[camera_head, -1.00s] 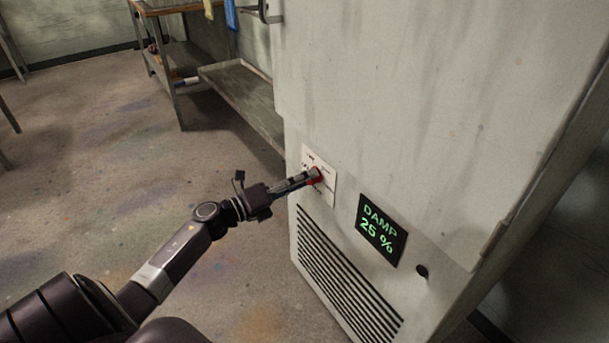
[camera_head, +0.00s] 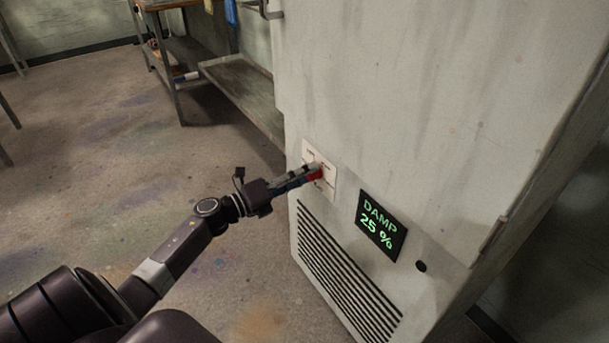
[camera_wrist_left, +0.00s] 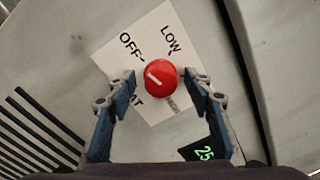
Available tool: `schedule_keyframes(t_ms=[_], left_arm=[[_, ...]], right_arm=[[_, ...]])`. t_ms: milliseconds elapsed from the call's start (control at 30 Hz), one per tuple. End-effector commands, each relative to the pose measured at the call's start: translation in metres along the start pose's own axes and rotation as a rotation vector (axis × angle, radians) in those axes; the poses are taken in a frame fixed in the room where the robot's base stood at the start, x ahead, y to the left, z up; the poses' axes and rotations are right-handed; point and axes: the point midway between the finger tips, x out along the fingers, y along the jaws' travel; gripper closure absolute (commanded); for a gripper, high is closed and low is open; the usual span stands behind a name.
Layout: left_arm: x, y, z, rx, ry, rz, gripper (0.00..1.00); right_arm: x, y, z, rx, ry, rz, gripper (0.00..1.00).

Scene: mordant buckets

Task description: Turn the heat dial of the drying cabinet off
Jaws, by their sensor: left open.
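The drying cabinet (camera_head: 420,110) is a tall pale, stained metal box. Low on its front is a white dial plate (camera_head: 330,188) with the red heat dial (camera_head: 317,174), partly hidden by my left gripper in the head view. In the left wrist view the round red dial (camera_wrist_left: 165,82) has a white pointer mark toward its left edge, slanting up-left, below the OFF tick. OFF and LOW labels show on the plate (camera_wrist_left: 160,30). My left gripper (camera_wrist_left: 160,80) is open, its blue-padded fingers either side of the dial, with visible gaps. My right gripper is not in view.
A black display (camera_head: 381,226) reading DAMP 25 % and a small dark knob (camera_head: 421,267) sit right of the plate. A slatted vent (camera_head: 345,275) is below. A metal rack (camera_head: 240,90) stands behind left. The floor at left is clear.

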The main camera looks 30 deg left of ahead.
Motion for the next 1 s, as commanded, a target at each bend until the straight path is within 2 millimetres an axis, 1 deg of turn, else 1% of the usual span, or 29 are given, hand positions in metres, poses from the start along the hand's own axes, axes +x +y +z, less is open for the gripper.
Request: schedule_keyframes(t_ms=[167, 267, 367, 700, 833, 1000], left_arm=[[-0.003, 0.0, 0.0, 0.0, 0.0, 0.001, 0.53], [-0.012, 0.001, 0.0, -0.001, 0.0, 0.002, 0.53], [-0.028, 0.001, -0.001, -0.001, 0.002, 0.003, 0.53], [-0.094, 0.001, -0.001, -0.001, 0.001, 0.004, 0.53], [-0.111, 0.001, -0.001, -0.001, 0.0, 0.001, 0.53], [-0.12, 0.0, 0.0, 0.0, 0.0, 0.0, 0.53]], right_arm=[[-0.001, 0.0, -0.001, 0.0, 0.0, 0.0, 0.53], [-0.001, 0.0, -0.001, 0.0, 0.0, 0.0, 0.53], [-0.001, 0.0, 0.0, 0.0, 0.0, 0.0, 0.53], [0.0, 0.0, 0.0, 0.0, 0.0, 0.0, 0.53], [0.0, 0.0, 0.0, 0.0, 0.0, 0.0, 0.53], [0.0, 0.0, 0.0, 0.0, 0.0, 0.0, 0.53]])
